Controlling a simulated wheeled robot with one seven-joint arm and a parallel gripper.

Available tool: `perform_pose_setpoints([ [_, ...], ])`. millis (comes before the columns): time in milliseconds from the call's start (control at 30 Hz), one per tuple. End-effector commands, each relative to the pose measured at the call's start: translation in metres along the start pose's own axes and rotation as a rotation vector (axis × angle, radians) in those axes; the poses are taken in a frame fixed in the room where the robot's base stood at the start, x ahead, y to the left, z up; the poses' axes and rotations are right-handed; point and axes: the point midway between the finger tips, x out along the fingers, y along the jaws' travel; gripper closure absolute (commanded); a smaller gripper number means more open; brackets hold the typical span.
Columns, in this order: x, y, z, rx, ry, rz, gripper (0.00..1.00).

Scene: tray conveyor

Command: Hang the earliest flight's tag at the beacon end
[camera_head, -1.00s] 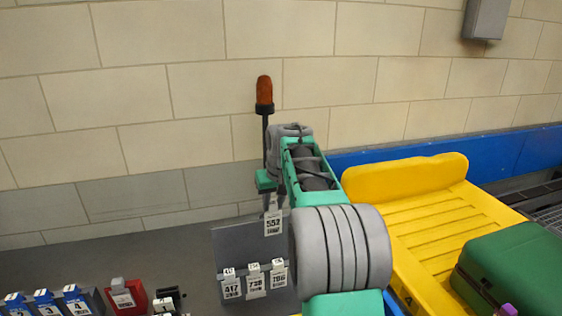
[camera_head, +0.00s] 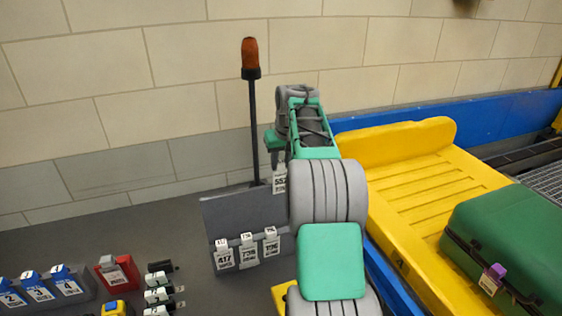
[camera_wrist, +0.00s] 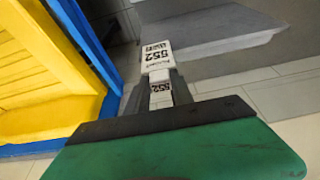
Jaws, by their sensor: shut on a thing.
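My gripper (camera_wrist: 158,95) is shut on a white tag reading 552 (camera_wrist: 157,58). In the head view the tag (camera_head: 279,179) hangs below my gripper, at the right end of the grey rack's top edge, partly hidden by my arm. The grey rack (camera_head: 225,207) carries three hanging white tags: 417 (camera_head: 224,258) at left, one that looks like 738 (camera_head: 248,254) in the middle, and one at right (camera_head: 271,246) whose number is unclear. The orange beacon (camera_head: 250,56) stands on a black pole behind the rack. My arm hides the rack's right part.
Blue numbered blocks (camera_head: 38,287), a red block (camera_head: 117,271) and small black-and-white pieces (camera_head: 158,282) stand on the grey surface at left. A yellow tray (camera_head: 425,170) with a green suitcase (camera_head: 515,240) lies at right, beside a blue rail (camera_head: 495,115).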

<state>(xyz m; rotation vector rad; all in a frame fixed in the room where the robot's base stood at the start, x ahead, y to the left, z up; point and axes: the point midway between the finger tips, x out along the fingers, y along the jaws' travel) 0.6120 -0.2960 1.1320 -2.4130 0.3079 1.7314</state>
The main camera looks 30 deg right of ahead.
Motion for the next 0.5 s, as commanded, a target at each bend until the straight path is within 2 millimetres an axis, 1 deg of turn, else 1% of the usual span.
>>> perform_pose_setpoints([
  [33,0.008,-0.001,0.002,-0.001,0.001,0.0,1.0],
  [500,0.042,-0.001,0.014,-0.001,0.0,0.0,1.0],
])
